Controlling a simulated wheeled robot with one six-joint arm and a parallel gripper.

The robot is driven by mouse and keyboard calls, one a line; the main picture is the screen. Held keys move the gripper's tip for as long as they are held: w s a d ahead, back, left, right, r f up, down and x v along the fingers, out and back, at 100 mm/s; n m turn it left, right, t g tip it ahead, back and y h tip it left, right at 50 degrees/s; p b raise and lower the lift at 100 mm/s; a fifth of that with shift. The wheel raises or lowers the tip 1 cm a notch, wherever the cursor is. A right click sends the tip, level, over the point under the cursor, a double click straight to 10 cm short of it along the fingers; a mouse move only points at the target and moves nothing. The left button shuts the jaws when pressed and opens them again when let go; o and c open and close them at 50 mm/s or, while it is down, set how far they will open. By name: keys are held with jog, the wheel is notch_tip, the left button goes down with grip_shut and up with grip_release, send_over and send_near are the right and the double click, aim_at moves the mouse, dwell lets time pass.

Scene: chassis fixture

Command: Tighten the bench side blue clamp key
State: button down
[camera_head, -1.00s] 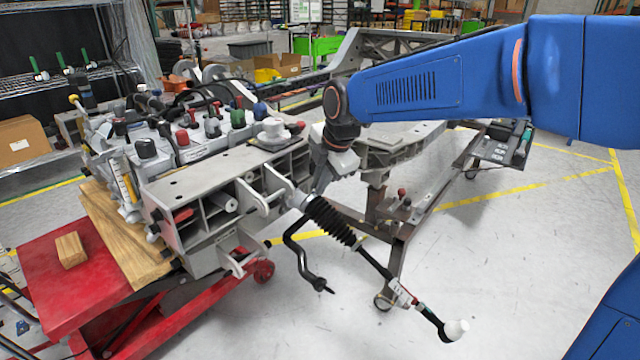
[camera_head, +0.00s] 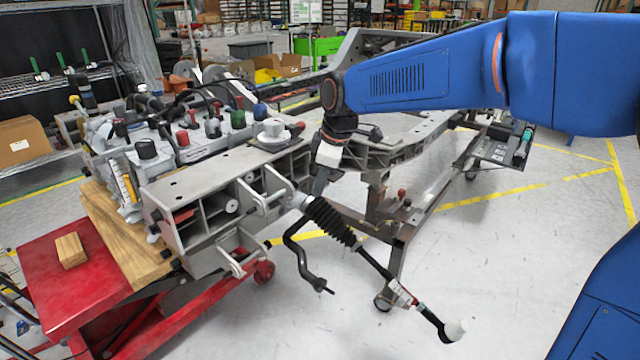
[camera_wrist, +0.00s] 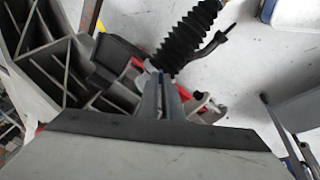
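A blue clamp key (camera_head: 261,110) stands among the clamps at the near right end of the fixture, beside a green key (camera_head: 238,119). My gripper (camera_head: 318,188) hangs at the right end of the grey chassis frame (camera_head: 205,168), to the right of and below the blue key and apart from it. In the wrist view the fingers (camera_wrist: 166,82) show as a narrow pair over the grey casting. No key shows clearly between them, and whether they are shut is unclear. The blue key cannot be made out in the wrist view.
A steering rod with a black ribbed boot (camera_head: 330,218) and a bent black bar (camera_head: 298,250) stick out just below my gripper. A brown metal stand (camera_head: 395,235) is to the right. A red lift cart (camera_head: 60,290) carries the fixture. Open floor lies at front right.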

jog(key=m, duration=0.6)
jog(key=shift+w+g, duration=0.1)
jog(key=shift+g, duration=0.2)
jog(key=m, duration=0.5)
jog(key=shift+d+m+y, duration=0.15)
jog(key=shift+m+y, duration=0.15)
jog(key=shift+y, duration=0.1)
jog(key=m, duration=0.5)
jog(key=shift+g+y, duration=0.3)
jog(key=m, duration=0.5)
jog(key=shift+d+m+y, duration=0.1)
jog(key=shift+m+y, duration=0.2)
jog(key=c, duration=1.9)
grip_release()
jog(key=shift+c, duration=0.2)
jog(key=shift+r, duration=0.1)
